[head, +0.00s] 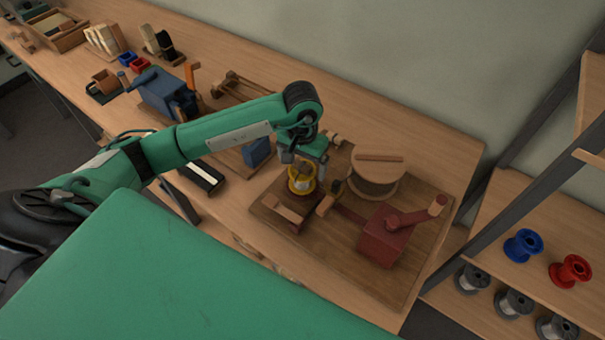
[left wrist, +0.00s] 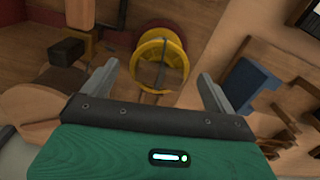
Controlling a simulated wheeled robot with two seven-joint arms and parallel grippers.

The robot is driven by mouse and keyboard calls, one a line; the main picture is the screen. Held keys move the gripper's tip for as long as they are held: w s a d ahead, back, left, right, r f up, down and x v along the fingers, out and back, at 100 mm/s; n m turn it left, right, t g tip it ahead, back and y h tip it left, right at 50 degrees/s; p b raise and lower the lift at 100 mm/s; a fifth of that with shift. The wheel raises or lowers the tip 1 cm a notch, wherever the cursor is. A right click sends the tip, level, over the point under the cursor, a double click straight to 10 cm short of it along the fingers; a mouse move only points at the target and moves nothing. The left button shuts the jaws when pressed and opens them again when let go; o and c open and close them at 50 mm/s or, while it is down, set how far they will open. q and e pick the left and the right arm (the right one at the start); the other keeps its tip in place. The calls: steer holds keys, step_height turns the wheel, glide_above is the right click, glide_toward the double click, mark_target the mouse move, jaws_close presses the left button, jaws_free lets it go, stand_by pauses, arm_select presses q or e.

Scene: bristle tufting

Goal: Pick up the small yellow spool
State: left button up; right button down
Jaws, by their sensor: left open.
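The small yellow spool (head: 302,180) sits on a dark red part of the wooden board in the head view, below my left gripper (head: 303,160). In the left wrist view the yellow spool (left wrist: 160,62) shows its round flange and a darker core, between and beyond the two grey fingers. My left gripper (left wrist: 158,88) is open and empty, with a finger on each side of the spool's line. Whether the fingers reach down beside the spool cannot be told. My right gripper is not in view.
A dark red block with a crank (head: 385,235) and a round wooden drum (head: 378,170) stand on the same board (head: 370,282). A blue machine (head: 165,95) stands farther left. Blue (head: 523,245) and red (head: 570,270) spools sit on a shelf at right.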

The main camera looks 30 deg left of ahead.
mark_target(302, 177)
arm_select(q)
steer(key=shift+s+f, duration=0.1)
steer(key=shift+f, duration=0.3)
step_height(302, 177, down, 4)
steer(key=shift+p, duration=1)
steer(key=shift+f, duration=0.35)
steer(key=c, duration=1.1)
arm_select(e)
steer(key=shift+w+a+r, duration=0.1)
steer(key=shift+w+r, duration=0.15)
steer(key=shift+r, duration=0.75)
